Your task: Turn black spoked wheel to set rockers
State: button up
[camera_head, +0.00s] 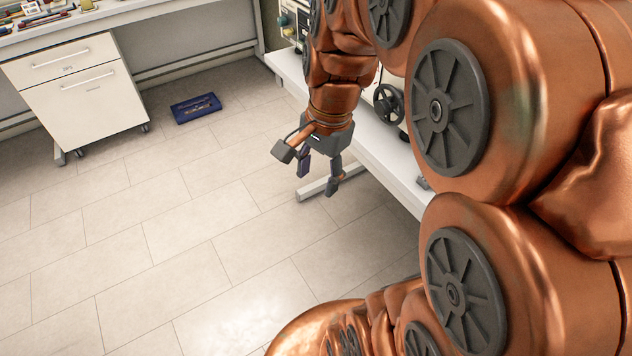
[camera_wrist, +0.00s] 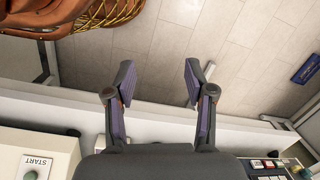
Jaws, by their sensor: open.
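The black spoked wheel (camera_head: 388,104) is mounted upright on a pale machine behind my arm in the head view. Part of the machine is hidden by my copper-coloured arm. My gripper (camera_head: 318,177) points down over the floor, in front of the white bench edge, lower and to the left of the wheel. Its two fingers are apart with nothing between them. In the wrist view my gripper (camera_wrist: 158,82) shows the same open fingers above the bench edge and floor. I cannot make out the wheel there.
The white bench (camera_head: 400,172) runs along the right, partly hidden by my arm. A START button (camera_wrist: 30,174) and a panel of small buttons (camera_wrist: 268,164) show in the wrist view. A blue tray (camera_head: 196,108) lies on the floor. A white drawer cabinet (camera_head: 82,95) stands left. Floor between is clear.

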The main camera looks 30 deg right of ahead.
jog(key=shift+s+a+f+n, duration=0.3)
jog(key=shift+s+a+n, duration=0.5)
jog(key=shift+n, duration=0.3)
jog(key=s+a+f+n+g, duration=0.1)
jog(key=s+a+f+n, duration=0.1)
jog(key=s+n, duration=0.3)
jog(key=s+a+f+n+g+h, duration=0.1)
jog(key=s+a+f+n, duration=0.1)
jog(key=s+n, duration=0.4)
jog(key=shift+a+f+n, duration=0.15)
jog(key=shift+a+n, duration=0.3)
jog(key=shift+n, duration=0.25)
